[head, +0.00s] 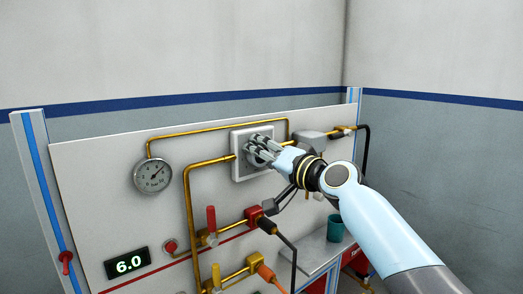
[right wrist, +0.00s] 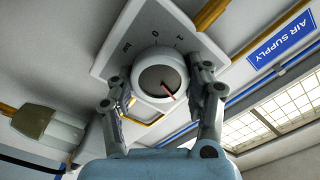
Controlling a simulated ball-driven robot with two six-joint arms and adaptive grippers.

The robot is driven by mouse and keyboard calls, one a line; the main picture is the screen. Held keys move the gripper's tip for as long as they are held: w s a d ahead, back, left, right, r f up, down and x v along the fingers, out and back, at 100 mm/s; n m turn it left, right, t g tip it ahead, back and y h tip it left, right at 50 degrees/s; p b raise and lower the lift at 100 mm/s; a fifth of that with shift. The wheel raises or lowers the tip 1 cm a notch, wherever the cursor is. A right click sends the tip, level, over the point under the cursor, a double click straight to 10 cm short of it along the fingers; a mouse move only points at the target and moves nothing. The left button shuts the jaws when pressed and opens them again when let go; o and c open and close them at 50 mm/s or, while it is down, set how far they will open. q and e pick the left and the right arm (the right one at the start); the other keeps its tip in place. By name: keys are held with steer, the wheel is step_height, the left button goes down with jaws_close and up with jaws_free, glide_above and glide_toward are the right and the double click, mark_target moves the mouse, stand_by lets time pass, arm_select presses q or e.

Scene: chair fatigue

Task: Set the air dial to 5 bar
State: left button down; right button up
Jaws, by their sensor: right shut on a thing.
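The air dial (right wrist: 158,72) is a round pale knob with a red pointer mark, on a white square plate (right wrist: 128,42) with printed numbers. In the right wrist view the red mark points down and to the right, away from the readable numbers. My right gripper (head: 262,149) is shut on the dial, one finger on each side of it; it mostly hides the dial in the head view. A round gauge (head: 153,176) hangs left of the plate with its needle toward the upper right. A green digital display (head: 128,263) reads 6.0. My left gripper is not in view.
Brass pipes (head: 191,203) run across the panel. A red switch (head: 66,262) is at the left edge. A teal cup (head: 335,228) stands on a shelf at lower right.

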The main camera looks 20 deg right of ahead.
steer(key=shift+m+p, duration=0.5)
steer(key=shift+m, duration=1.4)
steer(key=o, duration=1.2)
steer(key=shift+d, duration=0.1)
steer(key=v, duration=1.2)
